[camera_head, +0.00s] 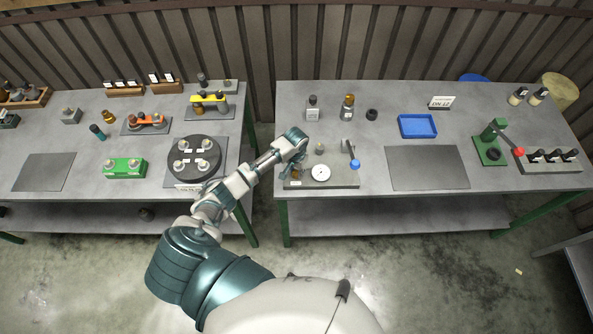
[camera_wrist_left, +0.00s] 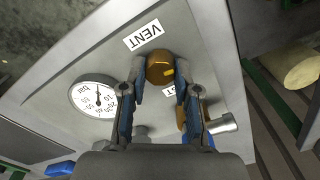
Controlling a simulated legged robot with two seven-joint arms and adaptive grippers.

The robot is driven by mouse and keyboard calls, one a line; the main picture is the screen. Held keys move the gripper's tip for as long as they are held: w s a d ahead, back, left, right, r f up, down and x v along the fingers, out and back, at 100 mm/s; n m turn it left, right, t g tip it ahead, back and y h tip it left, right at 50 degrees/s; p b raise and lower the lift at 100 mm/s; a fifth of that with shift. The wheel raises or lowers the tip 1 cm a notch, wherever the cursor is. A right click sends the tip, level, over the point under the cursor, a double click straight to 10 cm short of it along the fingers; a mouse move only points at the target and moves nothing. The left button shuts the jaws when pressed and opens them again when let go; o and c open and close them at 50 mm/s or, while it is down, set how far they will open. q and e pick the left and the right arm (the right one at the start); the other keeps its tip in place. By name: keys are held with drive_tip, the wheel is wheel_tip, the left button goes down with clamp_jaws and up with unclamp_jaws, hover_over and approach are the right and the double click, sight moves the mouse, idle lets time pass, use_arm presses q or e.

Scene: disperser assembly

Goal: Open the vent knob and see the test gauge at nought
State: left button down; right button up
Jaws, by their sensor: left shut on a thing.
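My left gripper (camera_head: 291,158) is at the left end of the grey test plate (camera_head: 340,181) on the right bench. In the left wrist view my gripper (camera_wrist_left: 158,84) is shut on the brass vent knob (camera_wrist_left: 159,66), a round knob with a yellow mark. The VENT label (camera_wrist_left: 143,34) lies beside it on the plate. The white round test gauge (camera_head: 320,173) also shows in the left wrist view (camera_wrist_left: 93,97); its dark needle is visible, but its exact reading is too small to tell. A second label ending in "ST" (camera_wrist_left: 169,90) is partly hidden by a finger. My right gripper is not in view.
Behind are bottles (camera_head: 347,107) and a blue tray (camera_head: 417,126). A dark mat (camera_head: 427,167) lies to the right, bare. A green press (camera_head: 491,144) stands further right.

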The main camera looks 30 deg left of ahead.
sight(295, 172)
use_arm(q)
drive_tip(key=shift+s+f, duration=0.1)
drive_tip(key=c, duration=0.8)
unclamp_jaws()
drive_tip(key=shift+c, duration=0.2)
drive_tip(key=shift+a, duration=0.1)
wheel_tip(295, 172, up, 12)
drive_tip(key=shift+f, duration=0.1)
